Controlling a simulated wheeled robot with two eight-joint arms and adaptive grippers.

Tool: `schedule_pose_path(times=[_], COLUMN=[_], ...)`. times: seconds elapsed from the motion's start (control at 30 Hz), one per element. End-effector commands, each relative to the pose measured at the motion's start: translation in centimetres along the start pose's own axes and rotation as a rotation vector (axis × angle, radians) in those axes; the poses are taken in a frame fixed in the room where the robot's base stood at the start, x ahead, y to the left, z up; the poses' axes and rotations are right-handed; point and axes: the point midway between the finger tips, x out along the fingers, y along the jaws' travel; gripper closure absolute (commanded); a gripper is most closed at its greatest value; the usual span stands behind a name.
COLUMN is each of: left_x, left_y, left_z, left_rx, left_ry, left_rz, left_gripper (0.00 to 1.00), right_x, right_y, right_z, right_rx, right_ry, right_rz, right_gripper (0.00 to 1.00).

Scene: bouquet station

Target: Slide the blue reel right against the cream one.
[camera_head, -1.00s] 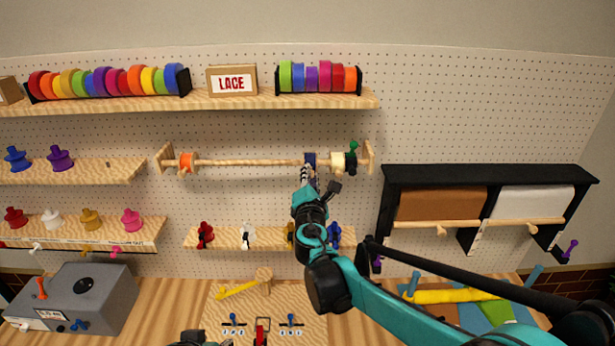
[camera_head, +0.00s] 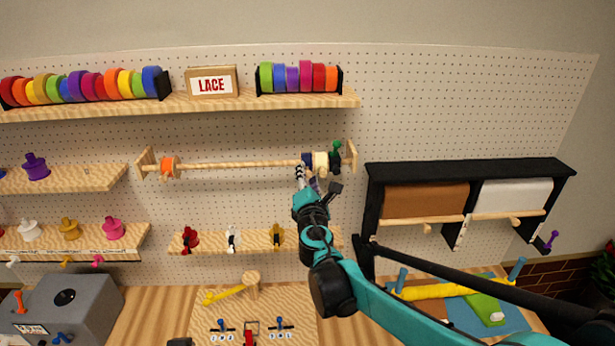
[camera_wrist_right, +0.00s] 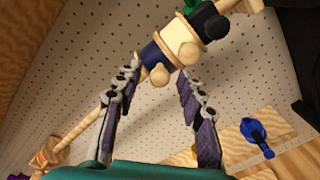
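The blue reel (camera_head: 308,160) is on the wooden rod near its right end. The cream reel (camera_head: 321,162) is directly to its right, and the two look touching. In the right wrist view, the blue reel (camera_wrist_right: 152,56) and cream reel (camera_wrist_right: 179,43) also sit side by side with no clear gap. My right gripper (camera_head: 303,172) is at the blue reel, just below it in the head view. In the wrist view its fingers (camera_wrist_right: 160,84) are spread apart, with a cream knob between and just beyond the tips. My left gripper is not in view.
A dark reel with a green knob (camera_head: 336,158) is right of the cream reel, by the rod's right bracket (camera_head: 352,156). An orange reel (camera_head: 168,167) is at the left end, with bare rod (camera_head: 235,165) between. A shelf (camera_head: 205,242) runs below.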

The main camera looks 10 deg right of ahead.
Motion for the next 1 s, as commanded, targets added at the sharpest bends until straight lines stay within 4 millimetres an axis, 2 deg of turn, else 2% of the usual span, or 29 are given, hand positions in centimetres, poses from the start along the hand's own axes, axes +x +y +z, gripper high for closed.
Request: schedule_pose_path(times=[0.3,0.5,0.7,1.0], left_x=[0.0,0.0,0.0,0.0], left_y=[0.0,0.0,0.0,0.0], left_z=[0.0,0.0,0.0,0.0], left_rx=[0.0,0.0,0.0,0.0], left_ry=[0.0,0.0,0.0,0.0], left_rz=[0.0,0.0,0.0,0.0], left_gripper=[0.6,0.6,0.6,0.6], right_x=[-6.5,-9.9,-11.2,-11.3], right_y=[0.0,-0.1,-0.1,-0.2], right_z=[0.0,0.0,0.1,0.1], right_rx=[0.0,0.001,0.001,0.002], right_ry=[0.002,0.001,-0.001,-0.001], right_rz=[0.001,0.0,-0.001,-0.002], right_gripper=[0.6,0.6,0.6,0.6])
